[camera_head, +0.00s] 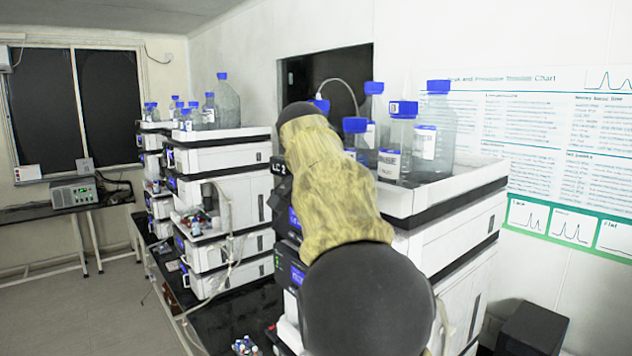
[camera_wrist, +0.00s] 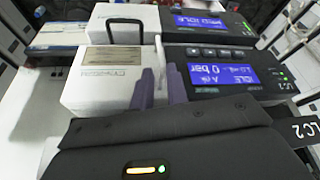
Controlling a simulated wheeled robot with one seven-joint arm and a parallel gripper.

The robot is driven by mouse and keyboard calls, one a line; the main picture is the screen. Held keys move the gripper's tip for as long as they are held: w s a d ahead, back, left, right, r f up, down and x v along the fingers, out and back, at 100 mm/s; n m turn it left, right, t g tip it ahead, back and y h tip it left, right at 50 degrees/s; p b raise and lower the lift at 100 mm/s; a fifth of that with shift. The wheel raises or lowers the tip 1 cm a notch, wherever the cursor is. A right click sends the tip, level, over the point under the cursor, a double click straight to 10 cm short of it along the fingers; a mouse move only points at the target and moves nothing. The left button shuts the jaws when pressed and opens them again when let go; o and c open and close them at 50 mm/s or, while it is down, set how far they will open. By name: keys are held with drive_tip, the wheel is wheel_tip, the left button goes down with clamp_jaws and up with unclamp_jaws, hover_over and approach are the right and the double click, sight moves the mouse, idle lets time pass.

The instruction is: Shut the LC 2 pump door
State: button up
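In the wrist view, my gripper (camera_wrist: 160,72) has two purple-grey fingers with a gap between them, in front of the LC 2 stack. A thin pale upright strip (camera_wrist: 159,50) shows between the fingertips; I cannot tell if it touches them. The pump module display (camera_wrist: 222,76) reads 0 bar, right of the fingers. A white front panel with a tan label (camera_wrist: 112,62) lies to their left; I cannot tell for sure whether it is the pump door or how far it stands open.
Another module with a blue display (camera_wrist: 190,20) and a dark handle frame (camera_wrist: 125,25) lies beyond in the wrist view. Blue-capped bottles (camera_head: 437,130) stand in the white tray (camera_head: 455,190) atop the stack. A second instrument stack (camera_head: 235,185) stands left; open floor (camera_head: 80,300) lies further left.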

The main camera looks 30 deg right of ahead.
drive_tip(key=p+v, duration=0.2)
drive_tip(key=v, duration=0.9)
drive_tip(key=shift+r, duration=0.2)
drive_tip(key=shift+a, duration=0.15)
drive_tip(key=shift+w, duration=0.1)
